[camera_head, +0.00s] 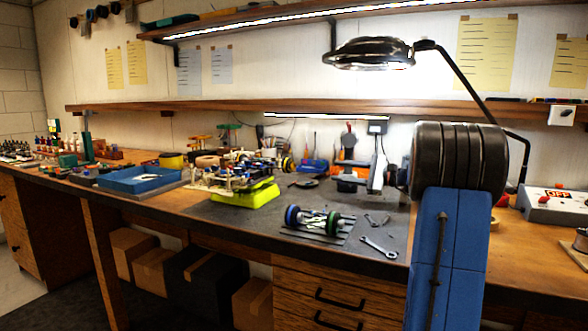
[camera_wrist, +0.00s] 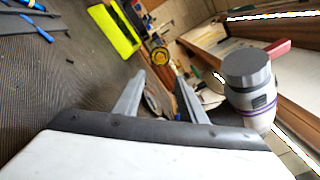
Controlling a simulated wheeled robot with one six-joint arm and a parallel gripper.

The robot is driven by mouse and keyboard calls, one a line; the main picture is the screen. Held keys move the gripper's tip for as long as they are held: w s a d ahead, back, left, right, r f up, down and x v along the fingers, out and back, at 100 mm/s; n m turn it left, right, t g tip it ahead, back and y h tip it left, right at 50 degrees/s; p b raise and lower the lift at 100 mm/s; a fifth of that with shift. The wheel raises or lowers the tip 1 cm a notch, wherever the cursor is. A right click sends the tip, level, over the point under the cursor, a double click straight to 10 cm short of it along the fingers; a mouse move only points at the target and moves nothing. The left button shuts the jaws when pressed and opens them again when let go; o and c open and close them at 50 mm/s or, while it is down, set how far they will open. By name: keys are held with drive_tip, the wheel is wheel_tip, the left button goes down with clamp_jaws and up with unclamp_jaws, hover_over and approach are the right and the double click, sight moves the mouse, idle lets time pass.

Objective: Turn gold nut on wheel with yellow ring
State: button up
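A small dark wheel with a yellow ring (camera_head: 288,163) stands at the back of the grey mat, right of the car, in the head view. In the wrist view a round yellow-and-dark thing (camera_wrist: 160,56), seemingly that wheel, lies beyond my fingertips. A gold nut is too small to make out. My gripper (camera_wrist: 160,80) is open, its two fingers apart with nothing held between them. It is apart from the wheel. In the head view my arm hides part of the bench at right, and the gripper itself does not show.
The car (camera_head: 228,172) sits on a bright yellow stand (camera_head: 245,196). Wheels with a blue ring (camera_head: 292,216) and a green ring (camera_head: 333,223) lie near the front, with a wrench (camera_head: 378,247). A grey-capped cylinder (camera_wrist: 249,80) is at right in the wrist view. A lamp (camera_head: 370,53) hangs above.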

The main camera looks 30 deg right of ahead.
sight(294, 166)
drive_tip(key=x, duration=1.5)
drive_tip(key=shift+w+a, duration=0.2)
drive_tip(key=shift+w, duration=0.05)
clamp_jaws()
